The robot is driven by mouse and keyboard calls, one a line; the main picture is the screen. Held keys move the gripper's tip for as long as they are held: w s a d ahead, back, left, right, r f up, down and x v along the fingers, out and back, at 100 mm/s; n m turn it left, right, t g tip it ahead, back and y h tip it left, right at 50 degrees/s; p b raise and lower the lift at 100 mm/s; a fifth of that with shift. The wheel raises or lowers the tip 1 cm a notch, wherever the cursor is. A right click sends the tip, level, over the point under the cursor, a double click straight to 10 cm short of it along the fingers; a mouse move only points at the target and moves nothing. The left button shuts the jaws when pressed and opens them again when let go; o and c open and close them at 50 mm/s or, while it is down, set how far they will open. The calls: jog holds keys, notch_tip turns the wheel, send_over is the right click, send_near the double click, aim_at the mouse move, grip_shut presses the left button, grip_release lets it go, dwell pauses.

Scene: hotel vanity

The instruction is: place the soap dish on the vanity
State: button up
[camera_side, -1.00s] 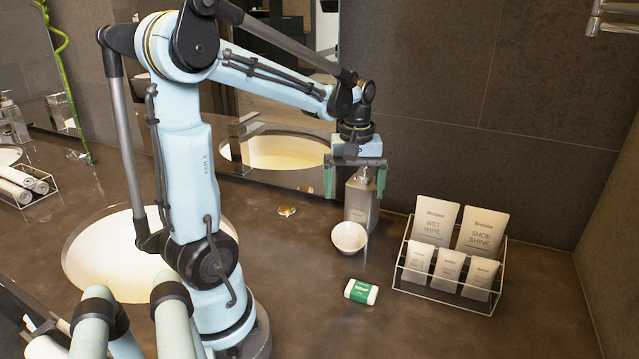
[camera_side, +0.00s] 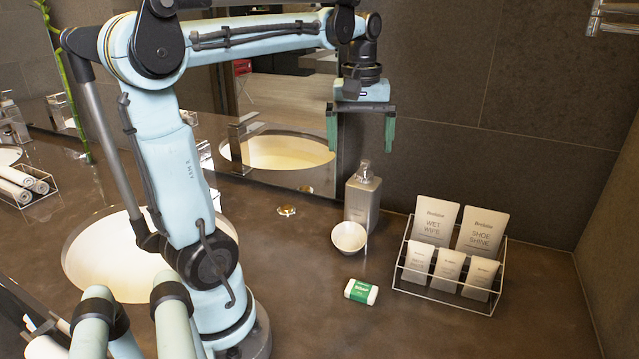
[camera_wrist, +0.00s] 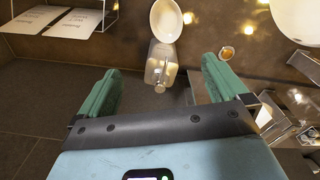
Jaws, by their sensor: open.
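My gripper (camera_side: 361,150) is open and empty, fingers pointing down. It is well above the bowl and dispenser, apart from both. In the wrist view, its two green fingers (camera_wrist: 158,78) are spread wide on either side of the dispenser.
A wire rack (camera_side: 450,275) with several packets stands at the right. A green-and-white soap bar (camera_side: 361,291) lies in front of the bowl. A round basin (camera_side: 100,255) is at the left, a mirror behind. The front right of the counter is clear.

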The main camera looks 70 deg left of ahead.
jog(key=s+d+f+m+t, duration=0.2)
jog(key=d+f+m+t, duration=0.4)
jog(key=d+f+m, duration=0.3)
jog(key=d+m, duration=0.3)
jog(key=d, duration=0.3)
jog(key=shift+d+f+m+t, duration=0.3)
jog(key=shift+f+t, duration=0.1)
jog(key=w+a+r+m+g, duration=0.3)
jog(key=a+r+m, duration=0.1)
jog(key=a+r, duration=0.65)
jog(key=w+a+r+m+g, duration=0.3)
jog(key=a+r+m+g, duration=0.15)
jog(key=a+r, duration=0.6)
notch_tip(320, 180, down, 10)
jog(key=shift+a+f+t, duration=0.2)
jog(key=shift+a+t, duration=0.05)
jog(key=shift+t, duration=0.1)
jog(key=shift+r+m, duration=0.15)
jog(key=shift+m, duration=0.1)
